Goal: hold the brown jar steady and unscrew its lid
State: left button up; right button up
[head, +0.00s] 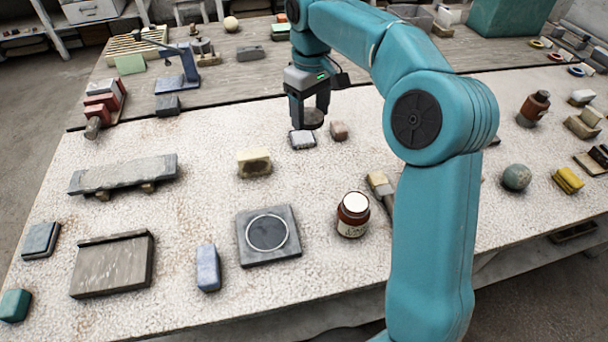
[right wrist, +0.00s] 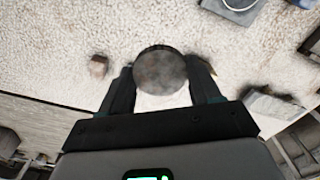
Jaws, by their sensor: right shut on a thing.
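The brown jar (head: 352,215), with a pale label, stands upright on the speckled table, right of a dark square plate. Its top shows white, with no dark lid on it. My right gripper (head: 310,117) is above the table behind the jar, well apart from it. It is shut on a dark round lid (head: 312,119). In the right wrist view the lid (right wrist: 160,70) shows as a mottled grey disc between the two fingers. My left gripper is not in view, and nothing is seen holding the jar.
A dark square plate (head: 283,252) with a pale ring lies left of the jar, and a brush (head: 381,186) lies to its right. A second reddish-brown bottle (head: 533,108) stands at the far right. Bare table lies in front of the jar.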

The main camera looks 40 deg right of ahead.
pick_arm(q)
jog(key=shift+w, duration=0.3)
pick_arm(e)
jog(key=shift+w+d+r, duration=0.1)
jog(key=shift+w+d, duration=0.05)
jog(key=b, duration=0.2)
send_over(309, 180)
notch_tip(309, 180, down, 15)
notch_tip(309, 180, down, 5)
jog(key=shift+r, duration=0.1)
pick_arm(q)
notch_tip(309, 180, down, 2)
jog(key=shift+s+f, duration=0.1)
pick_arm(e)
jog(key=o, duration=1.2)
